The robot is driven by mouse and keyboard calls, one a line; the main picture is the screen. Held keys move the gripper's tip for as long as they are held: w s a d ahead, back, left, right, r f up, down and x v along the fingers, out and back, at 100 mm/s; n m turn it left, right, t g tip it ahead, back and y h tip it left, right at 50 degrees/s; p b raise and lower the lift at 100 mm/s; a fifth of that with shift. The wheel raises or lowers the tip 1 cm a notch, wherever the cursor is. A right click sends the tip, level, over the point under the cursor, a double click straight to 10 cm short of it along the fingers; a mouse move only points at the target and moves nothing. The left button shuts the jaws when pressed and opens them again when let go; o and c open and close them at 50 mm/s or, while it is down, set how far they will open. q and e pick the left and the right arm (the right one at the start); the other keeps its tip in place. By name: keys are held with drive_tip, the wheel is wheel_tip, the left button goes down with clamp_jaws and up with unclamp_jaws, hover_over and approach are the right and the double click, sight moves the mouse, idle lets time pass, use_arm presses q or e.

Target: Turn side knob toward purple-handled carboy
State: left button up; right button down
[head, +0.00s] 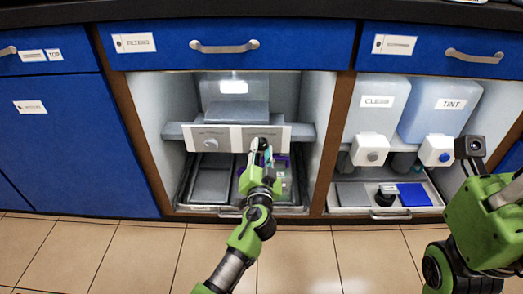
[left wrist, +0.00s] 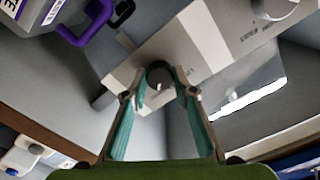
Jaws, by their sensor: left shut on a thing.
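The side knob (left wrist: 160,76) is a dark round knob on a pale panel (head: 221,137) inside the open middle cabinet bay. My left gripper (head: 260,150) reaches up to the right half of this panel. In the left wrist view its teal-padded fingers (left wrist: 158,92) are on either side of the knob, shut on it. The purple-handled carboy (left wrist: 88,25) shows at the upper left of the wrist view, partly cut off by the frame. In the head view my gripper covers most of the knob. Only part of my right arm shows, at the right edge.
Another knob (head: 211,143) is on the panel's left half. Below is a tray (head: 231,211) with grey and coloured items. To the right stand carboys labelled CLEAN (head: 377,102) and TINT (head: 449,105), above another tray (head: 350,211). Blue drawers (head: 290,45) run above.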

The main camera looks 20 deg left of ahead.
use_arm(q)
drive_tip(key=o, duration=1.1)
drive_tip(key=v, duration=1.2)
